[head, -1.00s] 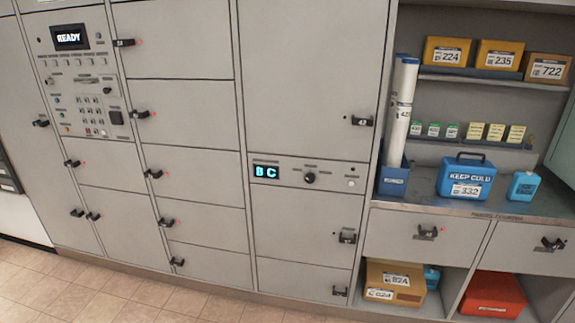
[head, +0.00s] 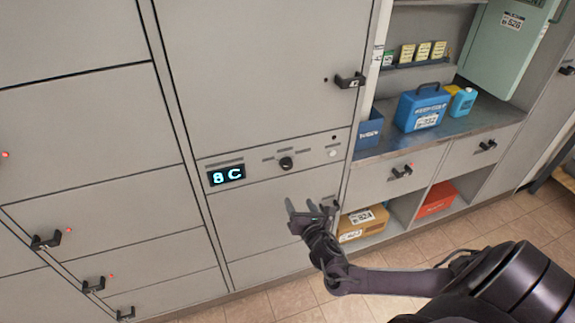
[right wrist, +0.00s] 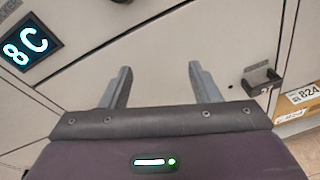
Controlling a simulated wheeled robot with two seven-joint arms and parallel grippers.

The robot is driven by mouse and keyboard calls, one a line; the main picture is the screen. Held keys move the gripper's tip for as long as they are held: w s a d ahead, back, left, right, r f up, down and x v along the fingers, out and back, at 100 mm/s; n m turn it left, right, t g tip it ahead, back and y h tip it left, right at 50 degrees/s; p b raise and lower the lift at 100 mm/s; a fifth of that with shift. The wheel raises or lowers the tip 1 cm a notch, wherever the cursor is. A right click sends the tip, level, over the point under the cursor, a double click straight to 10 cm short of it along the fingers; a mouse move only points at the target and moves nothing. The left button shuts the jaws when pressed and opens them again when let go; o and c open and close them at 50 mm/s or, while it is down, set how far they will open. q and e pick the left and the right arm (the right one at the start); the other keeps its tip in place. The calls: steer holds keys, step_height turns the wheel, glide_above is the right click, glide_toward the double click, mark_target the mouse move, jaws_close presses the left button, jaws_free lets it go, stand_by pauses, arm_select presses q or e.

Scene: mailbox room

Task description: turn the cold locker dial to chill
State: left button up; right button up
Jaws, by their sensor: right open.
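The cold locker dial (head: 286,163) is a small black knob on the grey control strip of the locker wall in the head view. To its left a lit display (head: 227,175) reads 8 C; it also shows in the right wrist view (right wrist: 28,44). My right gripper (head: 310,206) is below and slightly right of the dial, apart from it. Its fingers are spread and empty in the right wrist view (right wrist: 159,70). A dark part at that view's top edge may be the dial, but it is cut off. My left gripper is not in view.
A white button (head: 332,153) sits right of the dial. A black door handle (head: 350,80) sticks out above right. A counter (head: 440,133) with a blue cool box (head: 420,106) juts out at right. Tiled floor (head: 300,300) shows below.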

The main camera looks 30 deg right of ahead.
mark_target(288, 166)
step_height(288, 166, up, 8)
steer(key=n+t, duration=0.2)
steer(key=n, duration=0.2)
steer(key=x, duration=0.7)
steer(key=shift+w+a+r+p, duration=0.1)
steer(key=shift+w+a+p, duration=0.1)
steer(key=shift+w+p, duration=0.25)
steer(key=c, duration=1)
